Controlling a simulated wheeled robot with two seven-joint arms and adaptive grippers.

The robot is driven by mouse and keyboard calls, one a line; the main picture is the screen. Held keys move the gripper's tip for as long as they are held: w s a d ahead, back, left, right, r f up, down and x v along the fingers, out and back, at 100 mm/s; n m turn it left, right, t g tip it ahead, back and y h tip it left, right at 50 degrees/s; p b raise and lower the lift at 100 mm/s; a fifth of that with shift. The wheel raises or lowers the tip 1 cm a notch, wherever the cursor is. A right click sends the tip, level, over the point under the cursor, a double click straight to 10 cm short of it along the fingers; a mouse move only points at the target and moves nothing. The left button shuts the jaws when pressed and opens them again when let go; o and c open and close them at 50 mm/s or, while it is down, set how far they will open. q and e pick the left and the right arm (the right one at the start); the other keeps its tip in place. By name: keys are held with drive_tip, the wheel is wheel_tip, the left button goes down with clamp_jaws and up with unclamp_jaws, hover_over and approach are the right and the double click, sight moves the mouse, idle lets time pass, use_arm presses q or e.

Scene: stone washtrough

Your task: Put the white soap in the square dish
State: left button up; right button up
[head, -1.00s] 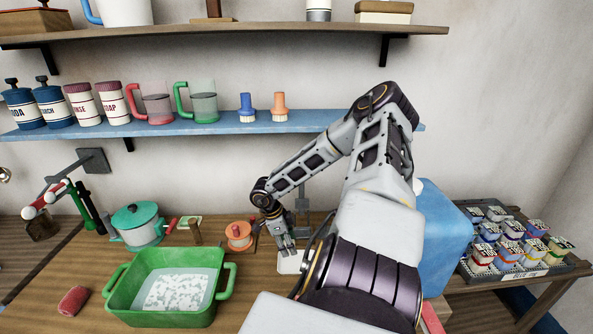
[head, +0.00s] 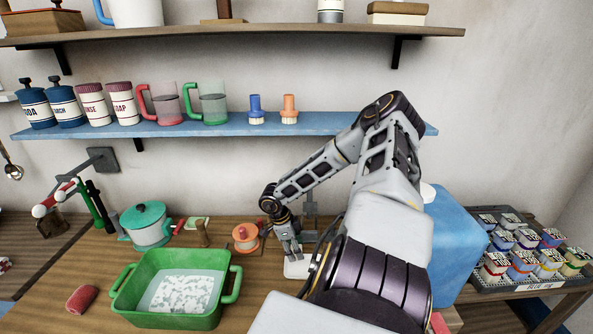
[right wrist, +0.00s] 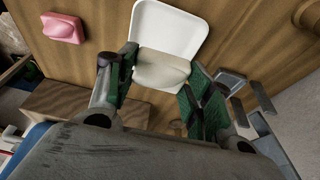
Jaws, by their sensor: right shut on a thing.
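The white soap (right wrist: 163,70) is an off-white block between the two fingers of my right gripper (right wrist: 155,82) in the right wrist view. The gripper is shut on it. The square dish (right wrist: 172,22) is white with a raised rim and rounded corners, and the soap overlaps its near part in that view. I cannot tell whether the soap touches the dish. In the head view my right gripper (head: 291,252) points down at the white dish (head: 296,271), which is partly hidden by my arm. The left gripper is not in view.
A pink block (right wrist: 63,27) lies beside the dish. A green basin (head: 172,318) with suds, a teal pot (head: 148,228) and an orange spool-like thing (head: 245,237) stand to the left. A blue box (head: 458,245) and a tray of small packs (head: 530,283) are at right.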

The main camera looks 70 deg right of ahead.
sight(292, 249)
drive_tip(key=shift+f, duration=1.8)
drive_tip(key=shift+f, duration=0.1)
drive_tip(key=shift+f, duration=2)
drive_tip(key=shift+f, duration=0.1)
drive_tip(key=o, duration=0.8)
drive_tip(key=shift+r+p, duration=0.2)
drive_tip(key=shift+p, duration=0.1)
